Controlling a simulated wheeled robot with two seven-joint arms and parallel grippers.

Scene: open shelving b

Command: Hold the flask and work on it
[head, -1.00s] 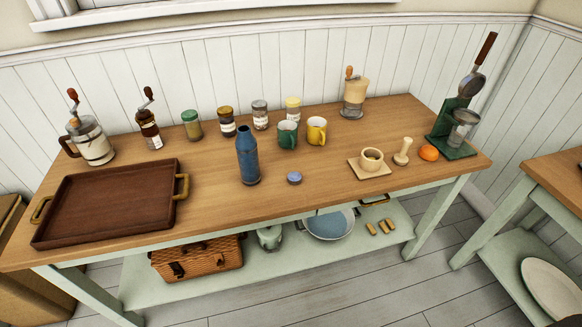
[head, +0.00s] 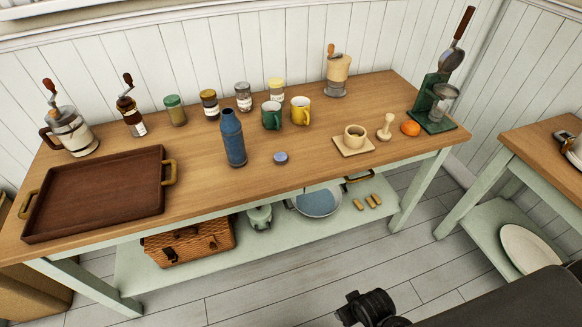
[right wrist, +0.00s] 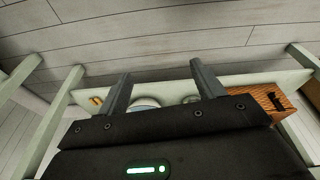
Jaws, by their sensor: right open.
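The blue flask (head: 232,138) stands upright on the wooden table, near the middle of its front part. A small blue lid (head: 281,158) lies on the table to its right, apart from it. The flask's top looks narrow; I cannot tell whether it is open. In the right wrist view my right gripper (right wrist: 158,82) is open and empty, its two fingers apart. It faces the floor and the lower shelf, away from the flask. In the head view only a dark part of my right arm shows at the bottom right. My left gripper is in neither view.
The table (head: 205,190) holds a brown tray (head: 95,195) at left, a row of jars behind the flask, a green mug (head: 271,115) and a yellow mug (head: 300,110). A cup on a board, an orange (head: 410,128) and a green press stand right. The front edge by the flask is clear.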

